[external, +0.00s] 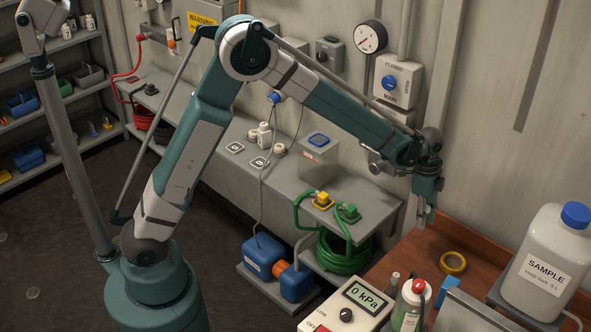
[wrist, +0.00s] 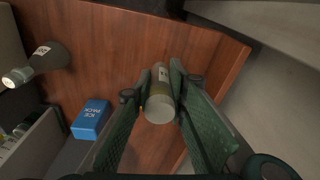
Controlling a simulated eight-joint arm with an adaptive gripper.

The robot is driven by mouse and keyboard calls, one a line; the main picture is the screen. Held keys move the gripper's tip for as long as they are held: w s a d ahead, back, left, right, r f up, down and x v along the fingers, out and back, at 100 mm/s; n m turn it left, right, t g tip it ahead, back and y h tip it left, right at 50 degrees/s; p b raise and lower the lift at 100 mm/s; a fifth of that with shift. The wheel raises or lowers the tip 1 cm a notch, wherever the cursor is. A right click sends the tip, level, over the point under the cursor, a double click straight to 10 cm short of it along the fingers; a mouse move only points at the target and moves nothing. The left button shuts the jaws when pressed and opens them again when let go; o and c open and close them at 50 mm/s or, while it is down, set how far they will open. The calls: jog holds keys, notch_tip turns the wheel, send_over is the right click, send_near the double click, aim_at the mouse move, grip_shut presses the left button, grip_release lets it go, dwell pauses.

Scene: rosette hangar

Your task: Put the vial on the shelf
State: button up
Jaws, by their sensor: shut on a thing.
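The vial (wrist: 159,102), a small brownish cylinder with a pale end and a partly visible label, is between the two green fingers of my gripper (wrist: 163,92) in the wrist view. The fingers are shut on its sides. In the external view my gripper (external: 426,205) points down above the wooden bench (external: 483,248) at the right; the vial is hard to make out there. A grey shelf unit (external: 57,45) with bins and small bottles stands at the far left, well away from my gripper.
A yellow tape roll (external: 453,263), a red-topped bottle (external: 412,305), a kPa meter box (external: 350,305) and a large sample jug (external: 545,262) crowd the bench. A blue ice pack (wrist: 90,118) shows in the wrist view. A grey counter (external: 220,125) runs along the wall.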

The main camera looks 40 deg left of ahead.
jog(key=shift+r, duration=0.1)
jog(key=w+a+r+n+b, duration=0.15)
jog(key=a+r+n, duration=0.55)
jog(key=a+r, duration=1.05)
jog(key=a+r+n+t, duration=0.1)
jog(key=a+r+n, duration=0.1)
jog(key=a, duration=0.5)
jog(key=a+r+n, duration=0.2)
jog(key=a, duration=0.5)
jog(key=shift+n+y, duration=0.5)
jog(key=a+f, duration=0.3)
jog(key=a, duration=0.5)
jog(key=a+f, duration=0.3)
jog(key=a, duration=0.5)
jog(key=a+f, duration=0.3)
jog(key=a, duration=0.5)
jog(key=shift+w+a+f, duration=0.1)
jog(key=shift+w+a, duration=0.1)
jog(key=s+a+f+p, duration=0.1)
jog(key=s+a+f, duration=0.2)
jog(key=a, duration=0.5)
jog(key=s+a+f, duration=0.3)
jog(key=a+f, duration=0.1)
jog(key=a, duration=0.3)
jog(key=s+a+f+p, duration=0.1)
jog(key=s+a+f, duration=0.2)
jog(key=a, duration=0.5)
jog(key=shift+a+f+m+p, duration=0.3)
jog(key=shift+f, duration=0.3)
